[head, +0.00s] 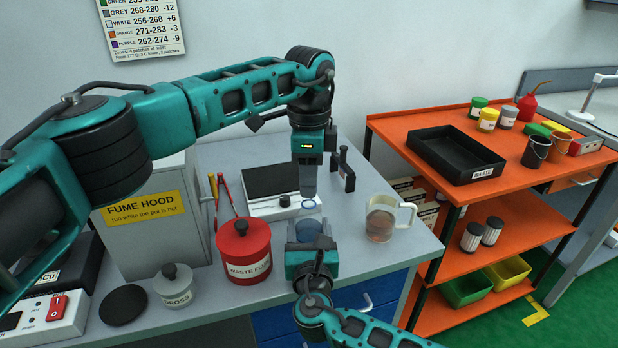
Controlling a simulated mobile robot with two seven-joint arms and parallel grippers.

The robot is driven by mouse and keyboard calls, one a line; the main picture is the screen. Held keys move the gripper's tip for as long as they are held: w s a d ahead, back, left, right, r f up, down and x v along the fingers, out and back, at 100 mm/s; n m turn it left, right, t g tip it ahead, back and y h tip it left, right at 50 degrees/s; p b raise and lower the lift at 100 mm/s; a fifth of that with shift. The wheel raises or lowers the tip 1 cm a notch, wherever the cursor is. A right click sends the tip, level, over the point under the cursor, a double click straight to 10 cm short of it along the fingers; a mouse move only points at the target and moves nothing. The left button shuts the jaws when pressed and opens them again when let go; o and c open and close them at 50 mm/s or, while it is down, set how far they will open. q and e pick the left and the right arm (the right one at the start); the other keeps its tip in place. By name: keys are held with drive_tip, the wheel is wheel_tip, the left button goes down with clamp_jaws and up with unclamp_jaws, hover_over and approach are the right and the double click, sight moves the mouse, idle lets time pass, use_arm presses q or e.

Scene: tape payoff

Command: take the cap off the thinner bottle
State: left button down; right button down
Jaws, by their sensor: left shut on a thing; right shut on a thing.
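The thinner bottle (306,232) is a bluish, see-through container standing near the bench's front edge, its lower part hidden by my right gripper. My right gripper (310,247) reaches in from the front and is shut on the bottle. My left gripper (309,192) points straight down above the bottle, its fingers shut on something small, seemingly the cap. The fingers mostly hide it. A pale blue-white ring (311,205) shows just below the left fingertips, above the bottle; I cannot tell whether it is cap or bottle rim.
A red waste tin (243,252) and a grey lidded pot (177,287) stand left. The orange cart (395,130) with a black tray (455,150) is at right.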

use_arm(q)
drive_tip(key=shift+r, duration=1.9)
use_arm(e)
drive_tip(key=shift+c, duration=0.8)
unclamp_jaws()
